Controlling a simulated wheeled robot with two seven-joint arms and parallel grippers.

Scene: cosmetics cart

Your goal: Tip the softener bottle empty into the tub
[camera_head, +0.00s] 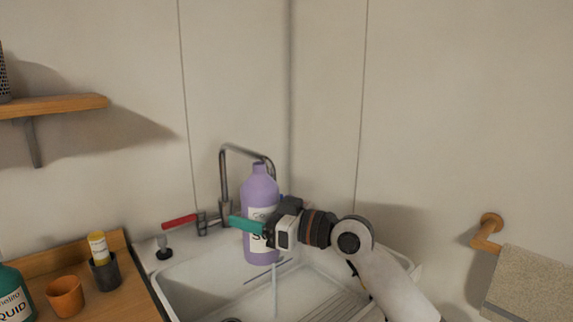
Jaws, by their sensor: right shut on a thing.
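The purple softener bottle (259,188) stands upright, with a white label partly covered by my gripper. My right gripper (250,227) reaches in from the right and is shut on the bottle around its middle, a teal finger lying across its front. The bottle is held over the white sink basin (185,288), the only tub-like vessel I see; I cannot tell if it is the tub. The bottle's base appears clear of the basin floor. My left gripper is not in view.
A metal tap (224,180) rises behind the bottle, with a red lever (180,221) to its left. A thin stream (275,290) falls into the basin. A wooden counter (112,304) at left holds an orange cup (66,295), a dark cup (104,273) and a green bottle (14,292).

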